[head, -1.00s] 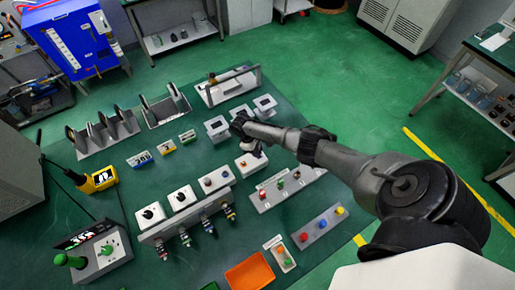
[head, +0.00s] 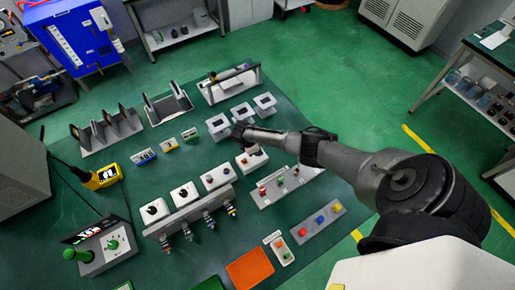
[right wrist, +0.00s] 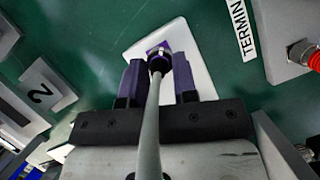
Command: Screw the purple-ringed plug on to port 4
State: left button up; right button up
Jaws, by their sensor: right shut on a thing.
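My right gripper (right wrist: 160,75) is shut on a plug (right wrist: 159,62) at the end of a grey cable. The cable runs back toward the wrist camera. A white block (right wrist: 193,62) with a purple patch around the plug's front lies beyond the fingers. I cannot tell whether the plug touches or engages it. In the head view my right gripper (head: 243,132) is above a white block (head: 254,161) at the end of a row of white boxes. The plug and its ring are not clear there, and no port 4 label is readable. My left gripper is not in view.
White boxes with black knobs (head: 186,195) stand in a row, with a connector rail (head: 190,215) in front. A button panel (head: 285,186) is to the right. In the wrist view a "2" plate (right wrist: 42,88) is left and a red connector (right wrist: 313,60) right.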

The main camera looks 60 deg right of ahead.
dwell(0.4)
jog(key=o, duration=0.9)
jog(key=shift+o, duration=0.2)
jog(key=shift+w+a+r, duration=0.15)
jog(key=shift+r, duration=0.35)
jog(key=p+v, duration=0.1)
jog(key=v, duration=1.1)
jog(key=shift+r, duration=0.35)
jog(key=shift+w, duration=0.1)
jog(key=shift+a, duration=0.1)
